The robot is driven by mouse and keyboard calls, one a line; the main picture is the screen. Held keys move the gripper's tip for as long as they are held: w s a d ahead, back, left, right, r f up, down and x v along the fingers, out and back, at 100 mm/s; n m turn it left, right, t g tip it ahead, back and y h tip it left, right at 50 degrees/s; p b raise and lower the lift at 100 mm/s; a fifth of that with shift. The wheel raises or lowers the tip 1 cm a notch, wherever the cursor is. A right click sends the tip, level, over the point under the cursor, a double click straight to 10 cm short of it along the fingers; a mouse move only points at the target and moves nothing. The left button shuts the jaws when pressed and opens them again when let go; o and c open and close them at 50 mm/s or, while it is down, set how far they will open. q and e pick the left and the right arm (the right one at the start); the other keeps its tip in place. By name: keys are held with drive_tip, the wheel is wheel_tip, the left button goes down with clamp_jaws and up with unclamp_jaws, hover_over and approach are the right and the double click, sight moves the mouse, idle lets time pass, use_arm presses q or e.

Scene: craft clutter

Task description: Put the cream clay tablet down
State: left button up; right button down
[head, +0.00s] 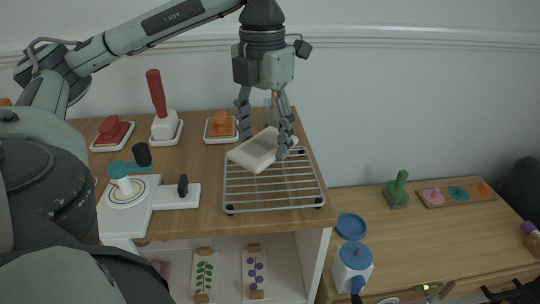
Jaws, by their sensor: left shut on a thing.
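The cream clay tablet (256,152) is a pale slab, tilted, at the back part of the wire rack (272,207). My left gripper (265,150) reaches down from above and is shut on the tablet, with a finger at either side of it. The tablet covers part of the rack's back edge. I cannot tell whether its lower edge touches the wires. The front of the rack is bare.
A blue-and-white jug (352,266) and green stamp (397,190) stand on the lower right surface.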

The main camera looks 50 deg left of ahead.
sight(270, 145)
use_arm(q)
drive_tip(key=shift+w+d+f, duration=0.3)
drive_tip(key=shift+d+f, duration=0.15)
drive_tip(key=shift+d, duration=0.05)
wheel_tip(270, 145, down, 3)
drive_tip(key=shift+f, duration=0.45)
drive_tip(key=shift+f+b, duration=0.15)
drive_tip(key=shift+b, duration=0.2)
use_arm(e)
drive_tip(key=shift+s+a+r, duration=0.15)
drive_tip(key=shift+s+r, duration=0.05)
drive_tip(key=shift+r, duration=0.1)
use_arm(q)
drive_tip(key=o, duration=1.3)
use_arm(e)
drive_tip(key=shift+r, duration=0.3)
drive_tip(key=shift+w, duration=0.1)
drive_tip(key=shift+r, duration=0.1)
